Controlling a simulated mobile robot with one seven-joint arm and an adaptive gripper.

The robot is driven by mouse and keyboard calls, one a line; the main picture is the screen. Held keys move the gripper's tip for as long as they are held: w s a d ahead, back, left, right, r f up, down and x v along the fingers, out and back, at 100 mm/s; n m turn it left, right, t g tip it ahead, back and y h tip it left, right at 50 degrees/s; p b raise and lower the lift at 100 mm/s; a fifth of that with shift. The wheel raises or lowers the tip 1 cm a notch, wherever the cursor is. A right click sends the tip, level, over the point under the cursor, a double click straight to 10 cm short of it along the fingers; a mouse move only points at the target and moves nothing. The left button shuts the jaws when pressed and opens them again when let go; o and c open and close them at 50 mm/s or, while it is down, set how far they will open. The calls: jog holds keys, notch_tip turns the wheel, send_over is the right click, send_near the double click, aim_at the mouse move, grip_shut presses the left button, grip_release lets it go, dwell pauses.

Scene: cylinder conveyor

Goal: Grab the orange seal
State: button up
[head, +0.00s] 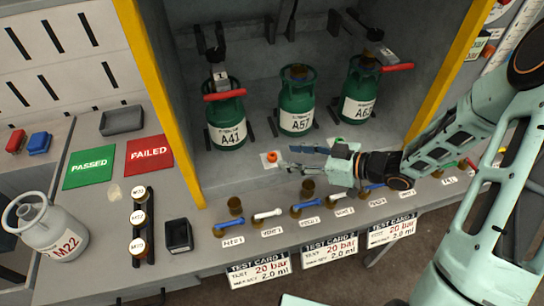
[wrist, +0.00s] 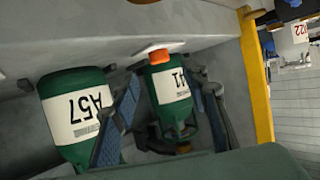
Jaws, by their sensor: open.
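The orange seal (head: 271,157) is small and sits on a white label on the grey bench, in front of cylinder A41 (head: 226,118). I cannot tell the exact gap to the seal.
Green cylinders A57 (head: 297,100) and a third one (head: 358,92) stand behind in the bay. A yellow post (head: 158,100) bounds the bay at left. Several valves with blue, white and other handles (head: 267,213) line the front edge. A grey cylinder, M22 (head: 50,228), stands at far left.

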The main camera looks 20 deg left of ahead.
aim_at(272, 155)
jog(key=x, duration=0.5)
jog(key=shift+a+f, duration=0.2)
jog(key=shift+a, duration=0.05)
jog(key=shift+c, duration=0.6)
jog(key=c, duration=0.7)
